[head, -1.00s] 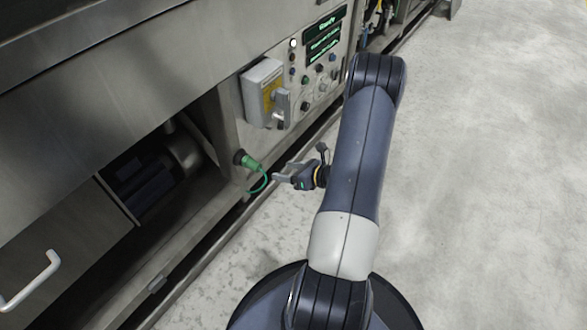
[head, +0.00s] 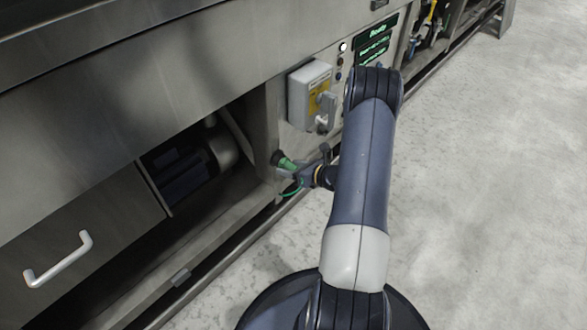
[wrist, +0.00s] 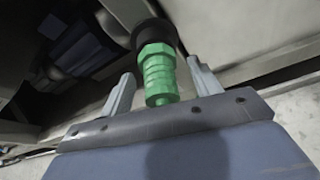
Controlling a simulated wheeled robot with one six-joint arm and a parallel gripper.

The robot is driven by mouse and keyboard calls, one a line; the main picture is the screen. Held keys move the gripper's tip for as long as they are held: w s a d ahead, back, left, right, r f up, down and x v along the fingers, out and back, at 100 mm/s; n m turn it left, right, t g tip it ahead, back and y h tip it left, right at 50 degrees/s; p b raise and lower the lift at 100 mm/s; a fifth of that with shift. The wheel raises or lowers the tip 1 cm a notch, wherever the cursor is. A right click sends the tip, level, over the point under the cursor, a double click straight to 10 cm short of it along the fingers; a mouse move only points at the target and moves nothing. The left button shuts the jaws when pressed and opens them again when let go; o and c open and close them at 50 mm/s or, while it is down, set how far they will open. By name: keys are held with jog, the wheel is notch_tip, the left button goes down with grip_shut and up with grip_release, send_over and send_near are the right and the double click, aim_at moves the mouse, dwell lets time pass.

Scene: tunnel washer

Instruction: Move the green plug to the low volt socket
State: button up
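The green plug (head: 285,162) sits in a dark round socket (head: 276,156) on the washer's side panel, with a green cable (head: 292,193) looping below it. In the wrist view the green plug (wrist: 158,75) stands between the two fingers, its top end in the dark socket (wrist: 150,34). My gripper (wrist: 160,80) is open, with a finger on each side of the plug and visible gaps. In the head view my gripper (head: 300,170) is at the plug, partly hidden by my arm. I cannot tell which socket is the low volt one.
A grey switch box (head: 309,95) with a yellow label projects from the panel above the plug. A green-lit display (head: 376,42) is further back. A cabinet door with a white handle (head: 58,260) is at lower left. The floor at right is clear.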

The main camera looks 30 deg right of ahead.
grip_shut()
dwell(0.8)
jog(key=shift+s+d, duration=0.1)
jog(key=shift+s, duration=0.1)
jog(key=shift+s+d, duration=0.25)
jog(key=shift+s, duration=0.4)
jog(key=shift+s+d, duration=0.2)
jog(key=shift+s, duration=0.5)
jog(key=shift+s+d, duration=0.25)
jog(key=shift+s, duration=0.4)
jog(key=shift+s, duration=0.15)
